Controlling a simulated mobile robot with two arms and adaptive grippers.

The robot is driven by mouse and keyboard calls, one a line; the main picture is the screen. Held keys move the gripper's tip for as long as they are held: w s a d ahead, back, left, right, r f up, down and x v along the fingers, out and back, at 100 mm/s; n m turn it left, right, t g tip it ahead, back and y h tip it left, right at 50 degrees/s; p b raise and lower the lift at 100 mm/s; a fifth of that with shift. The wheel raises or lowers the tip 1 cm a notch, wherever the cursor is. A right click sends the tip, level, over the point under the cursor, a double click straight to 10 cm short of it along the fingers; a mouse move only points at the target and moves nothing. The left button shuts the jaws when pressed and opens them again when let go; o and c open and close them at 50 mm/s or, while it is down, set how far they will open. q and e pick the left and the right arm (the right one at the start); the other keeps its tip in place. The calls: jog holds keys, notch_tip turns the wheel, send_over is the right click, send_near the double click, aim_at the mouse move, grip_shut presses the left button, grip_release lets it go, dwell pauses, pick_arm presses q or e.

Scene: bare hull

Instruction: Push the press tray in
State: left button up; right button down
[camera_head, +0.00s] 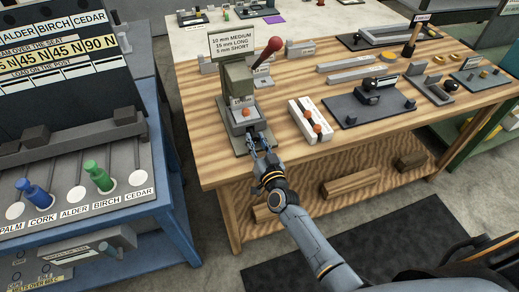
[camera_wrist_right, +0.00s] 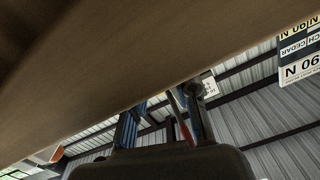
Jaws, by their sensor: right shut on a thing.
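The press (camera_head: 238,82) stands at the left part of the wooden workbench, with a red-knobbed lever (camera_head: 268,50) tilted up to the right. Its grey press tray (camera_head: 240,127) sticks out at the front, low down, with a small orange piece (camera_head: 246,112) above it. My right gripper (camera_head: 262,145) is at the tray's front, by the bench's near edge, shut on the tray's front part; its fingers hide the exact grip. In the right wrist view the gripper's blue fingers (camera_wrist_right: 160,125) show below a broad brown surface, and the tray cannot be made out. My left gripper is not in view.
A white block with orange balls (camera_head: 310,120) stands right of the press, then a dark plate (camera_head: 368,108). A sign (camera_head: 231,43) stands above the press. A blue stand (camera_head: 150,215) with coloured plugs is at the left.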

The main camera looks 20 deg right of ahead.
jog(key=c, duration=1)
grip_release()
jog(key=s, duration=1.2)
jog(key=shift+d, duration=0.2)
jog(key=shift+c, duration=0.3)
